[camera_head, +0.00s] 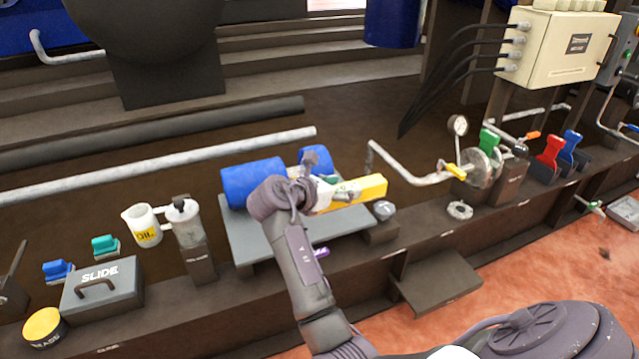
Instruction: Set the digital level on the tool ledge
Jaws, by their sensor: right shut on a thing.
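The digital level is a yellow bar (371,187) in the middle of the view. My right gripper (334,194) is shut on it near its left end. The level is above the right part of a grey plate (262,238) with blue cylinders. My gripper and wrist hide the level's left end. A small dark shelf (440,283) juts out low from the front of the long dark bench, below and right of the level. It may be the tool ledge, but no label shows. Its top is bare. My left gripper is not in view.
Blue cylinders (252,183) lie behind my wrist. A bent pipe (405,172) and a valve with a gauge (457,126) stand further right. A SLIDE box (102,289) is at the left.

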